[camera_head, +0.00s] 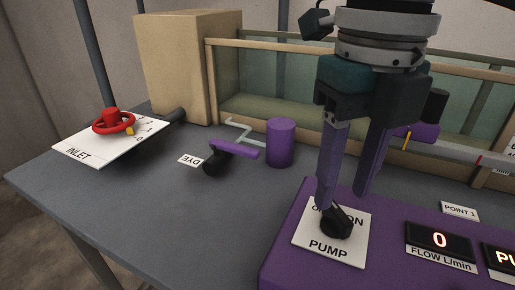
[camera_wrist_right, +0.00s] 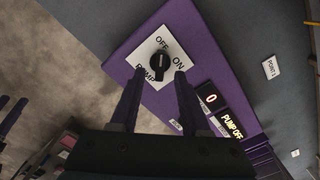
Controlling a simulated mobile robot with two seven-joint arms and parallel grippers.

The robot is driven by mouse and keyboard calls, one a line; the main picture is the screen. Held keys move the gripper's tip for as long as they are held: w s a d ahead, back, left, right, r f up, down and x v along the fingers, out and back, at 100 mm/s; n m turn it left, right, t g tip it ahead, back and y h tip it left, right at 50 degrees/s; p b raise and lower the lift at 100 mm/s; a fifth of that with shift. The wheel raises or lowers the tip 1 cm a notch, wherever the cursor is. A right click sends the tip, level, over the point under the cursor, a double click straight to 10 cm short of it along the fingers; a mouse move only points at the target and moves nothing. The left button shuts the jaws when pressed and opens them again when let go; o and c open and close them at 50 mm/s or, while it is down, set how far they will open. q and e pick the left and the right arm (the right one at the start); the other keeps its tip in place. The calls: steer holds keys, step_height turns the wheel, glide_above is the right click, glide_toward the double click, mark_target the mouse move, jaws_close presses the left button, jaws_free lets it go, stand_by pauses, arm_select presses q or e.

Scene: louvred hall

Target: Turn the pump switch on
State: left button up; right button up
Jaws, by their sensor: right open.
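The pump switch (camera_head: 336,222) is a black rotary knob on a white plate marked OFF, ON and PUMP, on the purple console (camera_head: 285,245). In the wrist view the knob (camera_wrist_right: 160,64) has its pale mark pointing roughly toward OFF. The small display (camera_wrist_right: 232,125) reads PUMP OFF. My right gripper (camera_head: 345,198) is open, its purple fingers pointing down close over the switch. In the wrist view the fingertips (camera_wrist_right: 158,76) lie either side of the knob's lower part; I cannot tell whether they touch it. Dark purple-edged shapes (camera_wrist_right: 12,115) at the left look like my left gripper's fingers, partly cut off.
The flow display (camera_head: 440,240) reads 0. A red inlet handwheel (camera_head: 113,122) stands at the left. A purple dye lever (camera_head: 235,149) and purple cylinder (camera_head: 281,143) stand mid-table before the glass-sided channel (camera_head: 270,80). The grey table front left is clear.

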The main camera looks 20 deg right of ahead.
mark_target(339, 211)
steer(key=shift+f+b, duration=1.35)
steer(key=shift+f, duration=0.85)
jaws_close()
steer(key=shift+r, duration=0.1)
